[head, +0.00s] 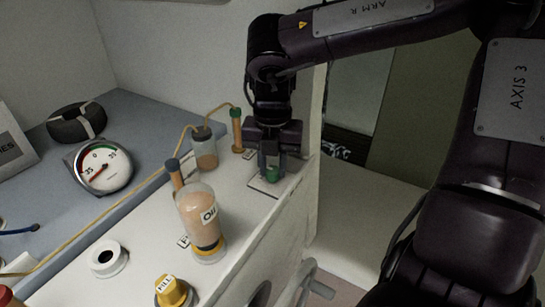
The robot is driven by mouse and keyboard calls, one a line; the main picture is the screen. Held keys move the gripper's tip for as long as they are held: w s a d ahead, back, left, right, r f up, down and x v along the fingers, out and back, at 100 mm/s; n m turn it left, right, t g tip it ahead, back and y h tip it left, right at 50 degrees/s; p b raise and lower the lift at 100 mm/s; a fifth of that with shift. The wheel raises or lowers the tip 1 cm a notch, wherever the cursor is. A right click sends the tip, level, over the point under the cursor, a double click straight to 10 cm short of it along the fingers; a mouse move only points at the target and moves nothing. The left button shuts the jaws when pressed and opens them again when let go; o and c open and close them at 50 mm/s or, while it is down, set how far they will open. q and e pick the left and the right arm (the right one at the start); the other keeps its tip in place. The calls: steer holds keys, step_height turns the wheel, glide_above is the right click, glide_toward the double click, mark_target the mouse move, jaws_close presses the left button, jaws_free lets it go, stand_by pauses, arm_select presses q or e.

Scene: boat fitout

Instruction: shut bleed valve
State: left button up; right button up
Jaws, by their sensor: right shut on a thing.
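My right gripper (271,165) points down at the far right end of the white counter top. It is shut on a small green part (272,173), which looks like the bleed valve's knob, above a pale plate (265,186) on the counter. The fingers hide much of the green part, so I cannot tell which way it is turned. My left gripper is not in view.
Left of the gripper stand a green-capped amber tube (237,132), a jar with a hose (204,150) and an oil bottle (202,222). A yellow FILL cap (172,291), a white ring (108,258) and a round gauge (103,168) are farther left.

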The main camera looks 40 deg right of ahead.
mark_target(272, 169)
stand_by(0.5)
steer(key=o, duration=1)
step_height(272, 169, up, 8)
steer(key=shift+f+b, duration=0.1)
steer(key=shift+b, duration=0.5)
